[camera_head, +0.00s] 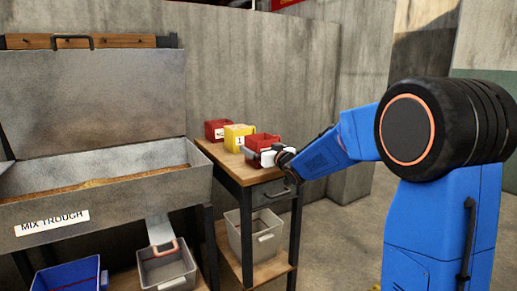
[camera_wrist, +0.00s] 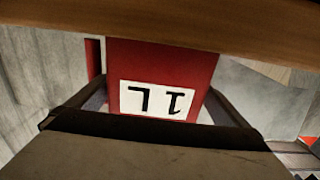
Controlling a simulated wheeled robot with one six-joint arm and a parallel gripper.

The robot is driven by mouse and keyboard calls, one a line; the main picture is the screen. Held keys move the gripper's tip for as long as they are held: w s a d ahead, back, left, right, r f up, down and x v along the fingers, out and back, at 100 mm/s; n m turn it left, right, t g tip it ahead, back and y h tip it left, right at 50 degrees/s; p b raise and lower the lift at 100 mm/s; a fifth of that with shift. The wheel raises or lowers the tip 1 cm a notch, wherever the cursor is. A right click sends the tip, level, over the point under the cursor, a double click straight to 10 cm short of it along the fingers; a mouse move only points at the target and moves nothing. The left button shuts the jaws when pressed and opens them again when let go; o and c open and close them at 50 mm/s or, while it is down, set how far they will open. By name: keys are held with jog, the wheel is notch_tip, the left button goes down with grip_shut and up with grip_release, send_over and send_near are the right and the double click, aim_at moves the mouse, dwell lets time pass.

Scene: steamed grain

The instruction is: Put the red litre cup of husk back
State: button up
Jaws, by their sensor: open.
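The red litre cup (camera_head: 262,142) stands upright near the front right corner of the wooden-topped table (camera_head: 227,166). In the wrist view the red cup (camera_wrist: 160,68) fills the middle, with a white label that reads 1L upside down. My gripper (camera_head: 273,156) is at the cup's near side, low over the table's corner. In the wrist view my gripper (camera_wrist: 157,100) is open, with a dark finger on each side of the cup. I cannot tell whether the fingers touch it. The cup's contents are not clear.
A yellow cup (camera_head: 238,138) and another red cup (camera_head: 215,129) stand behind on the same table. A grey bin (camera_head: 256,237) sits on its lower shelf. The mix trough (camera_head: 110,196) is at left, with a grey bin (camera_head: 166,268) and blue bin (camera_head: 68,277) below.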

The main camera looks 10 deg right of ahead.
jog(key=s+d+f+m+g+h, duration=0.1)
jog(key=s+d+f+g+h, duration=0.15)
jog(key=s, duration=0.75)
jog(key=s+d+f+m+g+h, duration=0.15)
jog(key=s+d, duration=0.25)
jog(key=s, duration=0.6)
jog(key=s+d+f+m+g+h, duration=0.1)
jog(key=s+d+f+h, duration=0.2)
jog(key=s, duration=0.7)
jog(key=s+a+f+g, duration=0.1)
jog(key=s+f+g, duration=0.1)
jog(key=s, duration=0.6)
jog(key=s+a+f+g+y, duration=0.1)
jog(key=s+f+g, duration=0.2)
jog(key=s, duration=0.6)
jog(key=s+a+f+g, duration=0.1)
jog(key=s+f, duration=0.3)
jog(key=s, duration=0.4)
jog(key=shift+s+f+g, duration=0.35)
jog(key=shift+s+g, duration=0.05)
jog(key=shift+g, duration=0.3)
jog(key=shift+d, duration=0.1)
